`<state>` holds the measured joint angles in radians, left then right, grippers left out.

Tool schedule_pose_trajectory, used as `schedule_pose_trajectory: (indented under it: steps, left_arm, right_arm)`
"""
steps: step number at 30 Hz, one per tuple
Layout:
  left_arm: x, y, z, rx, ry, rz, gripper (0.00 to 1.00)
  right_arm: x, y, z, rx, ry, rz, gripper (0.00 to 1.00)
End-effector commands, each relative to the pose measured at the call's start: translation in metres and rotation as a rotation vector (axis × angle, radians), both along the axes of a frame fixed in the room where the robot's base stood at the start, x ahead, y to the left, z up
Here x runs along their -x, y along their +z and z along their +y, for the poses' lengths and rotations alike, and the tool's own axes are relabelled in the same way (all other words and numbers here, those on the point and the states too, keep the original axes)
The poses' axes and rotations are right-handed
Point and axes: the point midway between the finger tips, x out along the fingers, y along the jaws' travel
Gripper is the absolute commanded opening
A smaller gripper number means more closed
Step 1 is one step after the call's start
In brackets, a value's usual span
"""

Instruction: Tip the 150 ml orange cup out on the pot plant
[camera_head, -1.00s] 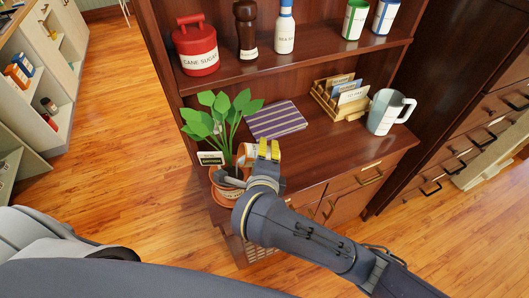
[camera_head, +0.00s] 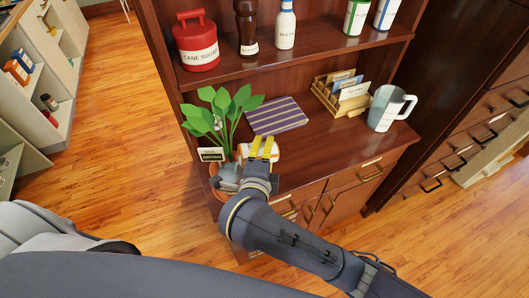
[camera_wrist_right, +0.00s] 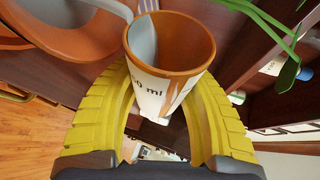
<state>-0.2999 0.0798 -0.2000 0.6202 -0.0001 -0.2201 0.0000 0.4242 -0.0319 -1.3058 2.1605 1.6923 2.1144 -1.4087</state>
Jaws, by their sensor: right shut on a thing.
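My right gripper (camera_head: 262,147) is shut on the orange cup (camera_wrist_right: 168,85). In the right wrist view the cup is white outside with orange marks, orange inside, and sits between the yellow fingers. A pale grey patch shows inside it; I cannot tell what it is. In the head view the cup (camera_head: 275,153) is partly hidden by the fingers, and its exact tilt is unclear. The pot plant (camera_head: 222,118) stands at the counter's left end, just left of the gripper. Its orange pot (camera_wrist_right: 40,38) shows beside the cup in the wrist view. My left gripper is not in view.
A small sign (camera_head: 210,154) and a grey object (camera_head: 228,172) are at the pot. A striped purple mat (camera_head: 277,116), a card rack (camera_head: 342,94) and a mug (camera_head: 388,108) occupy the counter. A red canister (camera_head: 196,42) stands on the shelf above.

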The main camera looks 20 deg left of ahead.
Motion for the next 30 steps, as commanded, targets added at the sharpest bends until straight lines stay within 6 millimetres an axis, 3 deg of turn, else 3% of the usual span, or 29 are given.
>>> schedule_pose_trajectory:
  steps: [30]
  left_arm:
    - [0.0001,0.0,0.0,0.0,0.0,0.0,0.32]
  right_arm:
    - [0.0017,0.0104,0.0036,0.141,0.0,-0.083,0.09]
